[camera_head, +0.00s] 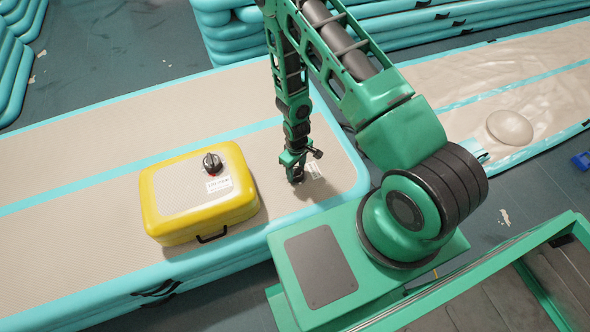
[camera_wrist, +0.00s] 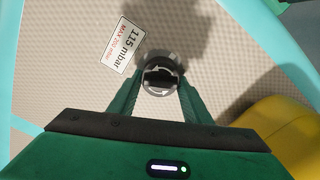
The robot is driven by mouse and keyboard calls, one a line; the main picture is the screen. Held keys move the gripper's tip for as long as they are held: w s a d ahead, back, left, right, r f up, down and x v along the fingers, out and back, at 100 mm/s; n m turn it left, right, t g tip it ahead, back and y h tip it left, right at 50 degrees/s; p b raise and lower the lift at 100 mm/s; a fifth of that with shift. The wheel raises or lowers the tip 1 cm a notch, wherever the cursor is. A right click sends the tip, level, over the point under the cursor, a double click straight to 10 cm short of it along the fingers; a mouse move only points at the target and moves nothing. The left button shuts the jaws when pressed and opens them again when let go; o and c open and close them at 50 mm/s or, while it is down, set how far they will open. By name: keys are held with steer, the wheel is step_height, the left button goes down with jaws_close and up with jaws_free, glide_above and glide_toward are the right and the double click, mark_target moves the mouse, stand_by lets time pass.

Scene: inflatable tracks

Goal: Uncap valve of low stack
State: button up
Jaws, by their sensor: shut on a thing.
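A dark round valve cap (camera_wrist: 160,78) with white arrow marks sits on the beige, teal-edged top of the low stack (camera_head: 90,150). In the wrist view a white label reading 115 mbar (camera_wrist: 119,50) lies beside it. My gripper (camera_head: 295,177) points down at the stack's right end; in the wrist view its two green fingers (camera_wrist: 160,92) are shut on the cap's sides. In the head view the gripper hides the cap. The cap appears to be still at the stack's surface; whether it is loosened cannot be told.
A yellow inflatable case (camera_head: 198,205) with a black knob (camera_head: 212,163) stands on the stack left of my gripper. A flat deflated track (camera_head: 520,95) lies at the right. Taller teal stacks (camera_head: 430,20) stand behind. A blue object (camera_head: 581,160) is at the right edge.

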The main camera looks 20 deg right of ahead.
mark_target(296, 170)
steer(key=n, duration=0.5)
steer(key=shift+a, duration=0.1)
stand_by(0.3)
steer(key=shift+s+n, duration=0.1)
steer(key=shift+n, duration=0.5)
steer(key=n, duration=0.4)
steer(key=shift+s+n, duration=0.1)
steer(key=shift+n, duration=1.2)
steer(key=shift+r, duration=0.1)
steer(key=shift+r, duration=2.45)
